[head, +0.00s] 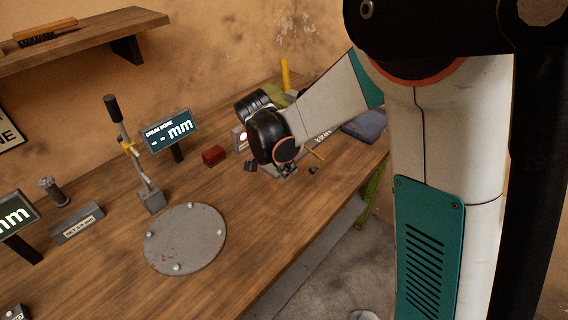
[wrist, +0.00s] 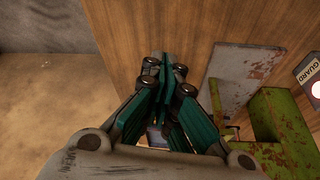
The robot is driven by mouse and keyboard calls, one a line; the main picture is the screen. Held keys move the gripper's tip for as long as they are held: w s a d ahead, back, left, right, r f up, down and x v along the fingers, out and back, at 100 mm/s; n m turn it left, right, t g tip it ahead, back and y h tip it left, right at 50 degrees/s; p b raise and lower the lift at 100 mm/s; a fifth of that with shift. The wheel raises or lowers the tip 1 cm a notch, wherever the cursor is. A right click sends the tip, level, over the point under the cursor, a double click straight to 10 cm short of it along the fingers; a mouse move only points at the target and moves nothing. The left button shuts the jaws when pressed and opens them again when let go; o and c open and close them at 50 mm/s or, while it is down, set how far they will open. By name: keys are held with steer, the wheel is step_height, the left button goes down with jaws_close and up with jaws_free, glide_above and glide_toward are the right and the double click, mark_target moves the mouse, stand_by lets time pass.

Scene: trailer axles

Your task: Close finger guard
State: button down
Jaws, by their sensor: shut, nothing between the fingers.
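My gripper (head: 287,171) is low over the right part of the wooden bench (head: 231,180), and its fingers are together and empty. In the wrist view my gripper (wrist: 161,66) shows shut above bare wood. Right of it are a rusty grey plate (wrist: 240,72) and a worn green bracket (wrist: 272,128); which part is the finger guard I cannot tell for sure. A box marked GUARD (wrist: 307,75) with a pale reddish light is at the right edge. In the head view my wrist hides most of this fixture; a lit box (head: 240,138) shows beside it.
A round grey plate (head: 186,239), an upright lever (head: 127,150), a small red block (head: 214,155) and a display (head: 171,130) stand left of my gripper. A blue cloth (head: 365,126) lies at the right. The bench's front edge is close to my arm.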

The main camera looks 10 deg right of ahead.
steer(key=w+d+f+b, duration=0.1)
steer(key=w+d+f, duration=0.1)
steer(key=d+f, duration=0.2)
steer(key=shift+d+b, duration=0.3)
steer(key=shift+d, duration=0.2)
steer(key=shift+w, duration=0.1)
steer(key=w+d+n+t+y, duration=0.1)
steer(key=w+d+n, duration=0.3)
steer(key=d, duration=0.2)
steer(key=w+d+n+t+b, duration=0.1)
steer(key=w+d+n, duration=0.2)
steer(key=d, duration=0.4)
steer(key=shift+w+n+y, duration=0.4)
steer(key=shift+w, duration=0.35)
stand_by(0.4)
